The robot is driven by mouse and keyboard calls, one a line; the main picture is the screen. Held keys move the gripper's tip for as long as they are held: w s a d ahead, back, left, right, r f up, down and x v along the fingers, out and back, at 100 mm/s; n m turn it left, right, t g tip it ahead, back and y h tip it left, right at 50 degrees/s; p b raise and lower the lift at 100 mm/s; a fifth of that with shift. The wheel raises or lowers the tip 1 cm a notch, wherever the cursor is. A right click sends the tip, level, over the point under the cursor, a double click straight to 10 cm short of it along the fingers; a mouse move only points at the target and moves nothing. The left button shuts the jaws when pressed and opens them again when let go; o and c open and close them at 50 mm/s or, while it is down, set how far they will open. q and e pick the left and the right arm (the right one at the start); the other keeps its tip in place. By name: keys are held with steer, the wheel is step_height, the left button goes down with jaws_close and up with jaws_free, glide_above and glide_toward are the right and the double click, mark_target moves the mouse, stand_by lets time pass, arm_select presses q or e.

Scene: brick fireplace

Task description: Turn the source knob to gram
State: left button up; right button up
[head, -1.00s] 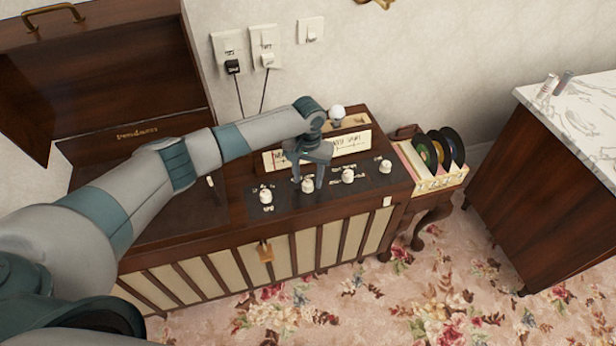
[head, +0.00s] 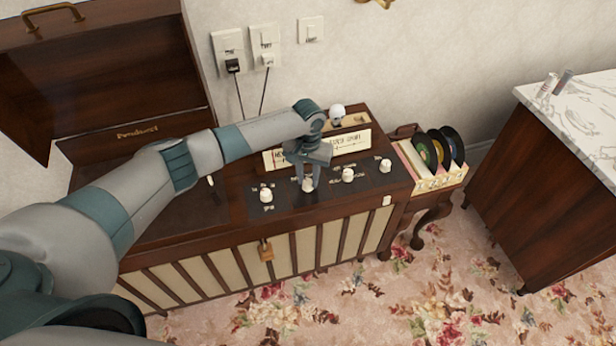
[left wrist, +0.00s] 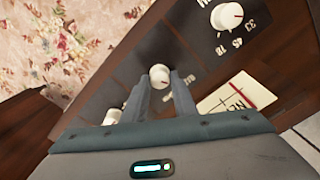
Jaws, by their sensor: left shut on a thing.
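A row of cream knobs runs along the dark panel on top of the wooden record console (head: 215,228). My left gripper (head: 308,186) reaches down onto the second knob from the left (head: 308,185), its fingers shut around it. My right gripper is not in view.
The left knob (head: 266,195) shows 33, 45 and 78 in the left wrist view (left wrist: 227,16). Other knobs (head: 348,175) (head: 385,166) stand to the right. A tuning dial (head: 350,143) lies behind. A record rack (head: 443,182) stands at the right.

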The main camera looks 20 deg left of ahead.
arm_select(q)
steer(key=shift+m, duration=0.3)
steer(key=shift+r+m+p, duration=0.1)
steer(key=shift+m+p, duration=0.55)
steer(key=shift+m, duration=0.35)
steer(key=m, duration=0.2)
steer(key=shift+m+p, duration=0.3)
steer(key=shift+p, duration=0.1)
steer(key=m, duration=0.2)
steer(key=shift+d+m, duration=0.1)
steer(key=shift+m, duration=0.3)
steer(key=shift+m+p, duration=0.4)
steer(key=shift+m, duration=1.4)
